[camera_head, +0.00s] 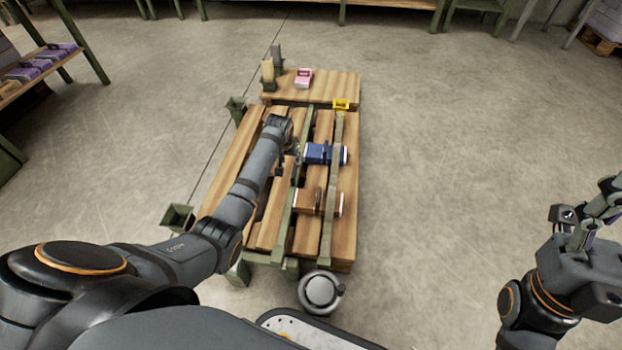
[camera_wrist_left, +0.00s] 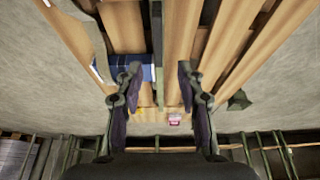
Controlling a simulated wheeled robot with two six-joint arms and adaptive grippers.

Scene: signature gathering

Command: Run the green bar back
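A long green bar (camera_head: 300,173) runs lengthwise over the wooden slats of the low pallet-like table (camera_head: 345,232). It also shows as a narrow green strip in the left wrist view (camera_wrist_left: 157,50), between my fingers in the picture. My left gripper (camera_head: 290,158) is over the table beside the blue block (camera_head: 320,153). In the left wrist view my left gripper (camera_wrist_left: 160,85) has its fingers well apart, with nothing held. Whether they straddle the bar or hang above it I cannot tell. My right gripper (camera_head: 588,215) is off to the right, clear of the table.
A second, paler bar (camera_head: 337,165) crosses the blue block and a brown block (camera_head: 308,201). A yellow piece (camera_head: 341,104) and a pink block (camera_head: 303,78) sit toward the far end. Green brackets (camera_head: 178,217) stand at the left edge.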

